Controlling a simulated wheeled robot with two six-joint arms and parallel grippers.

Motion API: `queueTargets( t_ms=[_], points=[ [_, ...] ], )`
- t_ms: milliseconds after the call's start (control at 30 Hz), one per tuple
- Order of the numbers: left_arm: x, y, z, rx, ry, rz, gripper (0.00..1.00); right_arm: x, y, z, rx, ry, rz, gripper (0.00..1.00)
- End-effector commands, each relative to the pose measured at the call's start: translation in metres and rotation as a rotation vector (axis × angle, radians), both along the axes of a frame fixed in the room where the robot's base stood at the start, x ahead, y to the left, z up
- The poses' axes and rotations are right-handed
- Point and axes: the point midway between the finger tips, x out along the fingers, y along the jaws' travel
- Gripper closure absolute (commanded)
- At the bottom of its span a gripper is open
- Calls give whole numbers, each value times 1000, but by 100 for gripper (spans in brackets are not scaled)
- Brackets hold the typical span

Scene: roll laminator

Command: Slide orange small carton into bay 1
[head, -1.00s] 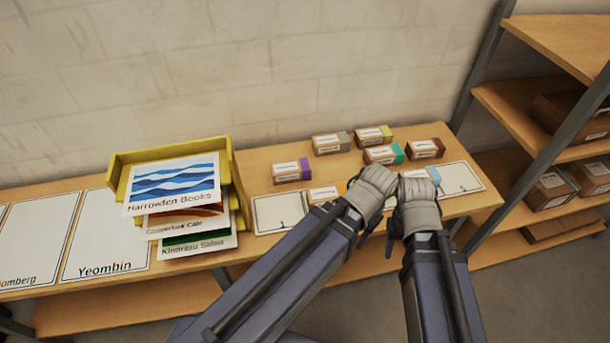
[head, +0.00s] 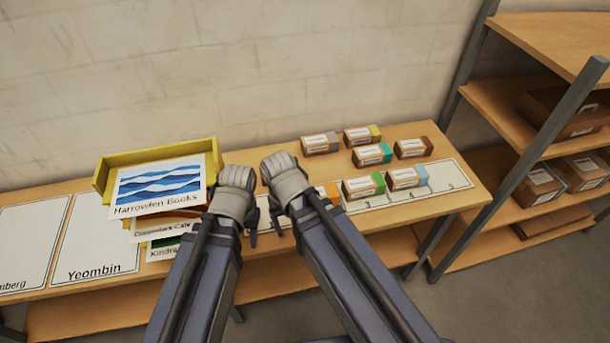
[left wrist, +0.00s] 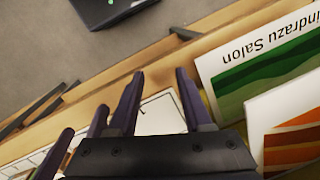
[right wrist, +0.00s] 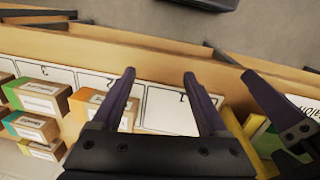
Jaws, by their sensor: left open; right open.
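The orange small carton (head: 328,191) is in bay 2 of the numbered strip, partly hidden behind my right arm in the head view. In the right wrist view the orange carton (right wrist: 88,104) is left of my right gripper (right wrist: 160,85), which is open and empty over bay 1 (right wrist: 168,108). Bay 1 looks empty. In the head view my right gripper (head: 281,168) is left of the carton. My left gripper (head: 238,178) is beside it, by the yellow tray; it is open and empty in the left wrist view (left wrist: 158,85).
A green-ended carton (head: 363,187) fills bay 3 and a light-blue-ended carton (head: 406,178) bay 4. Several cartons stand behind the strip, including a teal-ended one (head: 371,154). The yellow tray (head: 158,152) with signs is close on the left. Bay 5 (head: 447,176) is clear.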

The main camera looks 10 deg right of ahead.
Motion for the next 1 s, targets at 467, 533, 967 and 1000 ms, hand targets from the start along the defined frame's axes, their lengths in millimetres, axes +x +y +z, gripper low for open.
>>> queueTargets(
  t_ms=[467, 533, 967, 1000],
  points=[
    [0, 0, 22, 0, 0, 0, 50, 108, -75, 21, 45, -89, -1344, 0],
    [0, 0, 24, 0, 0, 0, 50, 116, -84, 23, 47, -93, -1467, 0],
    [0, 0, 23, 0, 0, 0, 50, 126, -97, 22, 51, -99, -1675, 0],
    [0, 0, 22, 0, 0, 0, 50, 126, -97, 21, 51, -99, -1674, 0]
  ],
)
